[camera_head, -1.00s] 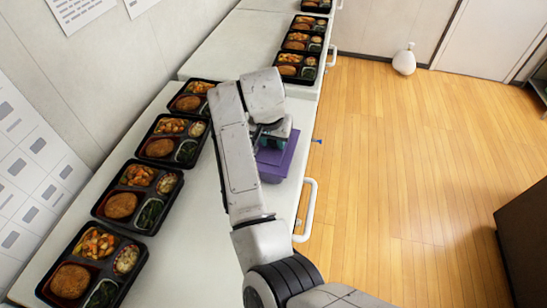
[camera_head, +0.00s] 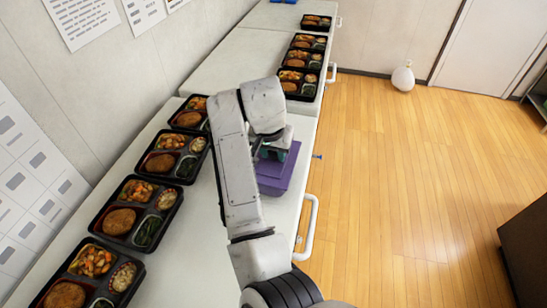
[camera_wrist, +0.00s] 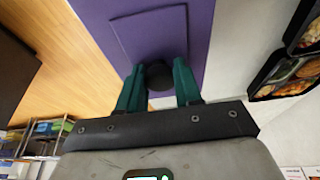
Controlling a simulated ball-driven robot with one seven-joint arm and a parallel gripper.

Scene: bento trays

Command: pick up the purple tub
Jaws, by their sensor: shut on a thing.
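The purple tub (camera_head: 278,177) is at the right side of the white counter in the head view, under my gripper (camera_head: 270,150). My forearm and wrist hide its left part. In the wrist view the purple lid (camera_wrist: 190,40) fills the top middle, with a square outline on it. My gripper (camera_wrist: 158,78) has its two green fingers on either side of a round black knob (camera_wrist: 159,76) on the lid, shut on it. Whether the tub's base touches the counter cannot be told.
Several black bento trays (camera_head: 136,240) stand along the counter's left side (camera_head: 178,235), and more trays (camera_head: 298,97) stand farther back. A white handle (camera_head: 312,222) sticks out from the counter's right edge.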

